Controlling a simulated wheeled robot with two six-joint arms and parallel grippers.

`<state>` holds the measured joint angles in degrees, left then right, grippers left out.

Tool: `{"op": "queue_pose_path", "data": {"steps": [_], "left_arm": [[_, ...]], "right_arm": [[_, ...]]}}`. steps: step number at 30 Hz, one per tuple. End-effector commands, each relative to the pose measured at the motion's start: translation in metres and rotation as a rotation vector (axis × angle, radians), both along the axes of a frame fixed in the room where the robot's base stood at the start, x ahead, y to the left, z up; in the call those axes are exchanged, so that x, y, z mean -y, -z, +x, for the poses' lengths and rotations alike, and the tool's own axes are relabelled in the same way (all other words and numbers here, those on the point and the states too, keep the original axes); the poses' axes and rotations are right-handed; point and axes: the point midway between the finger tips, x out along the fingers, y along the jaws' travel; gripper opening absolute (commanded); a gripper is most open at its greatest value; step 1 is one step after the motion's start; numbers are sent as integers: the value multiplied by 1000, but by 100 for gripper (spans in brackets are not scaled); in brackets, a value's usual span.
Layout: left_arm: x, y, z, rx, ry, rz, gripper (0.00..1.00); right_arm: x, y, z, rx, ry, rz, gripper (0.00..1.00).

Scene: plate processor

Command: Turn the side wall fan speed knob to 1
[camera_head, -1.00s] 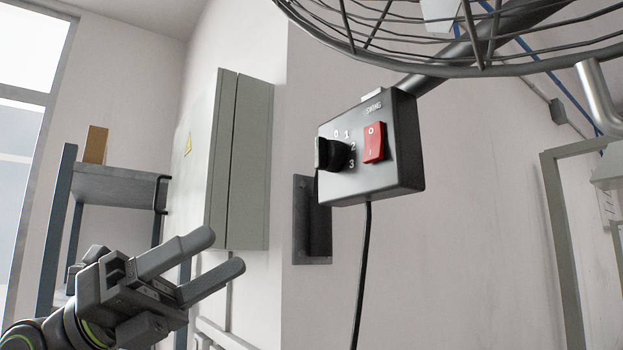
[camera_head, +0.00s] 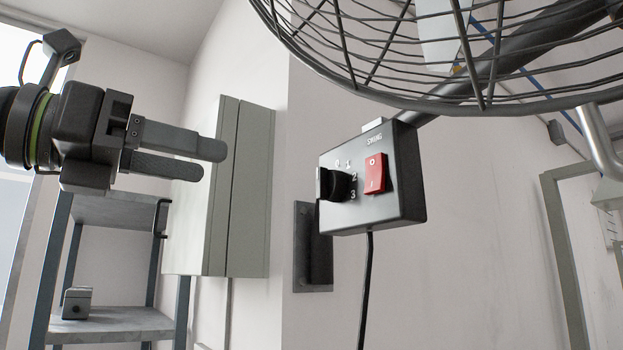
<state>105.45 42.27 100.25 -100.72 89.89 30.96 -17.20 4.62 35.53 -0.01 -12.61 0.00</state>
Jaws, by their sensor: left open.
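The fan control box (camera_head: 375,205) is dark grey and hangs below the fan on the wall corner. Its black speed knob (camera_head: 337,185) sticks out at the left of the front face, with the marks 0, 1, 2 and 3 around its upper and right side. The exact mark the knob points to is hard to read. A red rocker switch (camera_head: 375,173) sits right of the knob. My left gripper (camera_head: 212,160) is at the left, fingers pointing right, open with a narrow gap and empty. It is apart from the knob, left of it and slightly higher. My right gripper is not in view.
The fan's wire cage (camera_head: 380,100) hangs above the box. A grey wall cabinet (camera_head: 252,190) stands behind and right of my left gripper. A metal shelf (camera_head: 105,325) is at lower left. A black cable (camera_head: 365,290) drops from the box. Space between gripper and knob looks clear.

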Motion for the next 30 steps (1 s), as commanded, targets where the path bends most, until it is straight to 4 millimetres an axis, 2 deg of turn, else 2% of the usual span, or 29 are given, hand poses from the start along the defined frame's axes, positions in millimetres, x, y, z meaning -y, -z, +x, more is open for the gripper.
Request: {"op": "queue_pose_path", "data": {"steps": [3, 18, 24, 30], "left_arm": [[20, -3, 13, -2, 7, 2, 57], [92, -3, 65, -3, 7, 0, 57], [113, -2, 81, -3, 6, 0, 57], [122, -1, 88, 0, 4, 0, 57]], "right_arm": [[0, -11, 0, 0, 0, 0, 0], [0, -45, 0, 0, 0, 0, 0], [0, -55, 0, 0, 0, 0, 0], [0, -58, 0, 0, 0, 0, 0]]}}
